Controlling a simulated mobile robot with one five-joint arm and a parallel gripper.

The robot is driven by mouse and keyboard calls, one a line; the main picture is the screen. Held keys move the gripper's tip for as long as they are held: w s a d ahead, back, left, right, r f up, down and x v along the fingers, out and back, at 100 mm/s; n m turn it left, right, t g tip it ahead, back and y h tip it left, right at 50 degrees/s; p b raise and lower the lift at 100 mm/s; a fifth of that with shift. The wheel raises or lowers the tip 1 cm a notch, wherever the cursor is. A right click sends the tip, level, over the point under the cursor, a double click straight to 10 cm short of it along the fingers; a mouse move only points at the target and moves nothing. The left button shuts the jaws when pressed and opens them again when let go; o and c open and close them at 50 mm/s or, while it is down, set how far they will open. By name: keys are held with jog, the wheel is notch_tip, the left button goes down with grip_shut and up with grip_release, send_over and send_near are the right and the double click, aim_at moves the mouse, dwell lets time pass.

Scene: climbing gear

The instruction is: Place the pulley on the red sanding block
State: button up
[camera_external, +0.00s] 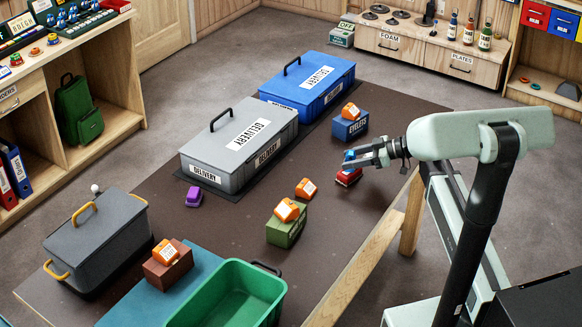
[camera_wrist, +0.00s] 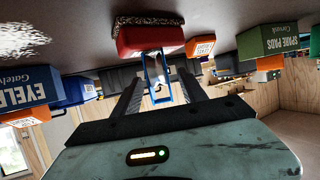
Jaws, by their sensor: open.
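The red sanding block (camera_external: 347,179) lies on the dark table near its right edge. It also shows at the top of the wrist view (camera_wrist: 148,40), which looks upside down. The pulley (camera_external: 350,154) is a small blue piece at the block's top. In the wrist view the pulley (camera_wrist: 151,73) shows as a blue frame against the block's upper side, seemingly resting on it. My gripper (camera_external: 354,159) is open just above the block. In the wrist view its two dark fingers (camera_wrist: 160,80) stand apart on either side of the pulley. The fingers partly hide the pulley in the external view.
A blue block with an orange piece (camera_external: 350,128) stands behind my gripper. An orange piece (camera_external: 306,188) and a green block (camera_external: 287,228) lie to the left. Grey (camera_external: 240,150) and blue (camera_external: 308,85) delivery boxes stand farther back. Bare table lies in front of the sanding block.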

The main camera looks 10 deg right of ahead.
jog(key=p+v, duration=0.4)
jog(key=v, duration=0.8)
